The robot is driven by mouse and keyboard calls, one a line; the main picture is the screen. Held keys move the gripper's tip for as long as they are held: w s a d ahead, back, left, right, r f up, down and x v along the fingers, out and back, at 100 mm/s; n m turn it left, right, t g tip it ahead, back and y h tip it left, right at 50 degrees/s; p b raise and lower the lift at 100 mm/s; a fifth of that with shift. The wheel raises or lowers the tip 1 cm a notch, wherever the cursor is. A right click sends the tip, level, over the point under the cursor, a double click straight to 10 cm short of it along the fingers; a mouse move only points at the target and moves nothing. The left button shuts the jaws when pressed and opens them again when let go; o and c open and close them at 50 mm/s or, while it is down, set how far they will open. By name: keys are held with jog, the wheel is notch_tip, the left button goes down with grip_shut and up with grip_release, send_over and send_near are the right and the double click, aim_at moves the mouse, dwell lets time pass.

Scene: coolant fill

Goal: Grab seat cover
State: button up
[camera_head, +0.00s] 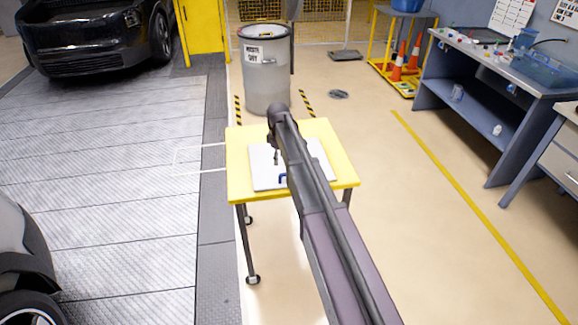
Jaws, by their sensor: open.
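A flat white piece (262,176), which may be the folded seat cover, lies on the yellow wheeled table (240,186). A small blue part (283,180) shows at its front edge. My dark arm crosses over the table and hides the middle of the white piece. My gripper (276,160) hangs down from the arm's far end, small and dark, over the white piece. It is open; no object shows between its fingers. Whether it touches the white piece cannot be told.
A grey waste drum (267,85) stands behind the table, between striped floor marks. A blue workbench (480,95) and orange cones (405,62) are at the right. Cars (95,35) stand at the left. The floor right of the table is clear.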

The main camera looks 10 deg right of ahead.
jog(key=b, duration=0.6)
send_over(280, 182)
jog(key=shift+w+f, duration=0.15)
jog(key=shift+f, duration=1.45)
jog(key=shift+w+f, duration=0.1)
jog(key=shift+f, duration=1.45)
jog(key=shift+f, duration=0.15)
jog(key=shift+w+f+b, duration=0.15)
jog(key=shift+f+b, duration=2.3)
grip_shut()
